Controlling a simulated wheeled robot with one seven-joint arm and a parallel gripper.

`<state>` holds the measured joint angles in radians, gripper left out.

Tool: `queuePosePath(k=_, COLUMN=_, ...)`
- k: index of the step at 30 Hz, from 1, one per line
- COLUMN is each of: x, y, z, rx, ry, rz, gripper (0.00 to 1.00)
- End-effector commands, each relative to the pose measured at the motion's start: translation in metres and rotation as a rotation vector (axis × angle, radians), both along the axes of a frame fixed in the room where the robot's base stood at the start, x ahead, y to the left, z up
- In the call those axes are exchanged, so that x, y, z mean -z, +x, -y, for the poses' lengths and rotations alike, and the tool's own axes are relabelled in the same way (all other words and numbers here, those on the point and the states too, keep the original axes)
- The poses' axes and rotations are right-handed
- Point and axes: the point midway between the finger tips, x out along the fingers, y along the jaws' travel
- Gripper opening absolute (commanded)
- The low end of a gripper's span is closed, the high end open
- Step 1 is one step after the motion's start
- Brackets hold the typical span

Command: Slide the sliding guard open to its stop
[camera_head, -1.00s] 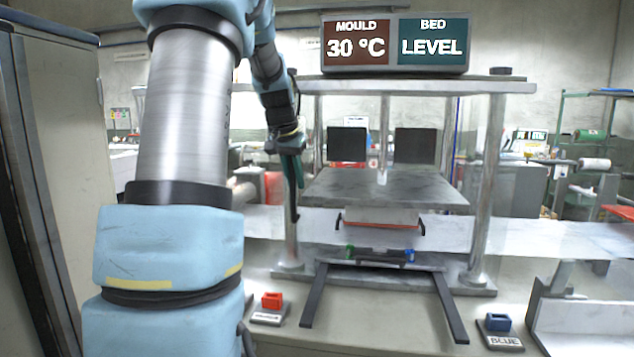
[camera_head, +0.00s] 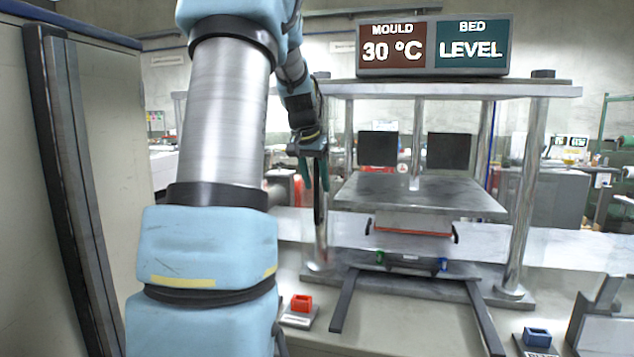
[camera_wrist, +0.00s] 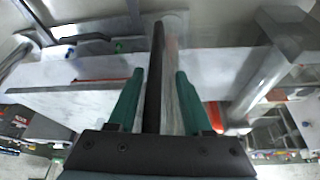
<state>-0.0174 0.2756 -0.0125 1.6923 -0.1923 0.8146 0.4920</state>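The press (camera_head: 420,190) stands in the middle of the head view, with metal posts and a flat plate. A dark upright bar (camera_head: 318,205), which looks like the guard's handle, is at its front left post. My gripper (camera_head: 314,178) is at this bar, its two green fingers pointing down. In the wrist view the bar (camera_wrist: 153,85) runs between the fingers of my gripper (camera_wrist: 160,72), which are apart with gaps beside it. A pale see-through strip lies right of the bar; I cannot tell the guard panel's full outline.
A sign (camera_head: 434,46) reading 30 °C and LEVEL sits atop the press. Two dark rails (camera_head: 343,300) (camera_head: 484,318) stick out in front. A red block (camera_head: 301,303) and a blue block (camera_head: 537,337) stand on the bench. A tall cabinet (camera_head: 105,190) is close on the left.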

Motion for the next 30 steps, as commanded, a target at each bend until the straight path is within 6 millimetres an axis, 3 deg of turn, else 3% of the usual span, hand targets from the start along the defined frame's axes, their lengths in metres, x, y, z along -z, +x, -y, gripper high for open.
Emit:
queuePosePath(k=8, x=-0.004, y=-0.002, z=0.001, rx=0.003, ry=-0.001, rz=0.000, gripper=0.50)
queuePosePath(k=21, x=-0.075, y=-0.029, z=-0.011, rx=0.001, ry=0.000, rz=0.004, gripper=0.50)
queuePosePath(k=30, x=-0.099, y=-0.039, z=-0.015, rx=0.001, ry=0.000, rz=0.000, gripper=0.50)
